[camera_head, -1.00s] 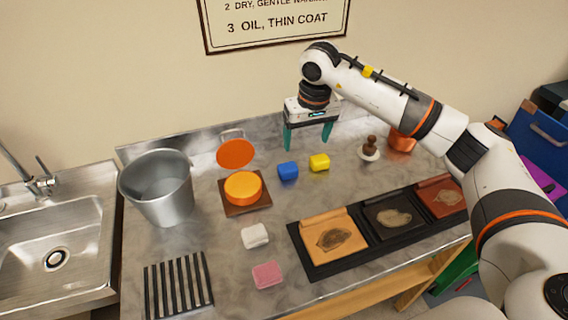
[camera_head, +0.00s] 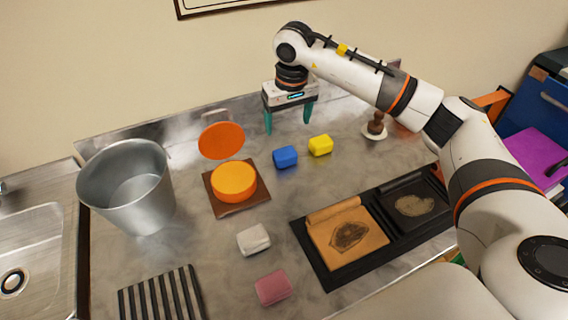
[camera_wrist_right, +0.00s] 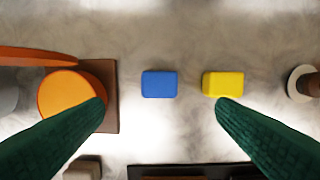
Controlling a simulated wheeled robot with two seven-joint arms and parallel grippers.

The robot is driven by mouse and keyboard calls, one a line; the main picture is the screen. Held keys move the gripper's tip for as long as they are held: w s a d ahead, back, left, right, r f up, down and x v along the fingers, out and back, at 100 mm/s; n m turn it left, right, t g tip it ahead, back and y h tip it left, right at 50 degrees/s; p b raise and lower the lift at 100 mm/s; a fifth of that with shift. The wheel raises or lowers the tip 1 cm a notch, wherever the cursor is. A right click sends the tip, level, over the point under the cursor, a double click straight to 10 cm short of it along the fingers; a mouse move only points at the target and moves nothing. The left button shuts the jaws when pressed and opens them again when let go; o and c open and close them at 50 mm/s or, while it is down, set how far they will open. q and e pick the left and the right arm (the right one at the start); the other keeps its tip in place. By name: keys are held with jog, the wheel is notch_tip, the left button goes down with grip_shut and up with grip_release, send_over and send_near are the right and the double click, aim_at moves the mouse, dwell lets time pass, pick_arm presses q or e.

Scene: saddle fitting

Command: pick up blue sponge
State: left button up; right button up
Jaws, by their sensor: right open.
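The blue sponge (camera_head: 285,157) lies on the metal counter, just left of the yellow sponge (camera_head: 320,145). In the right wrist view the blue sponge (camera_wrist_right: 159,84) sits beyond and between the two fingers, with the yellow sponge (camera_wrist_right: 223,84) near the right fingertip. My right gripper (camera_head: 288,128) is open and empty, pointing down above the counter at the back, near the blue sponge. Its green fingers also show in the right wrist view (camera_wrist_right: 160,101). My left gripper is not in view.
An orange round block (camera_head: 233,182) on a brown board and an upright orange lid (camera_head: 221,141) stand left of the sponges. A metal bucket (camera_head: 128,190), white sponge (camera_head: 253,240), pink sponge (camera_head: 273,287), black rack (camera_head: 160,297) and leather tray (camera_head: 312,268) lie around. A brown-knobbed tool (camera_head: 375,127) stands right.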

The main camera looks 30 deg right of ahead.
jog(key=f, duration=0.1)
jog(key=p, duration=0.2)
send_over(285, 152)
jog(key=f, duration=0.6)
jog(key=shift+s, duration=0.25)
jog(key=f, duration=0.1)
jog(key=f+p, duration=0.1)
jog(key=f, duration=0.2)
jog(key=shift+w+f, duration=0.25)
jog(key=shift+f, duration=0.1)
jog(key=shift+w+f, duration=0.1)
jog(key=shift+f, duration=0.35)
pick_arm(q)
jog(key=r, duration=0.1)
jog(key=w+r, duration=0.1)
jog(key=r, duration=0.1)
pick_arm(e)
jog(key=shift+c, duration=0.3)
jog(key=c, duration=1)
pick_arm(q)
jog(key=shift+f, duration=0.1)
pick_arm(e)
jog(key=shift+r, duration=0.1)
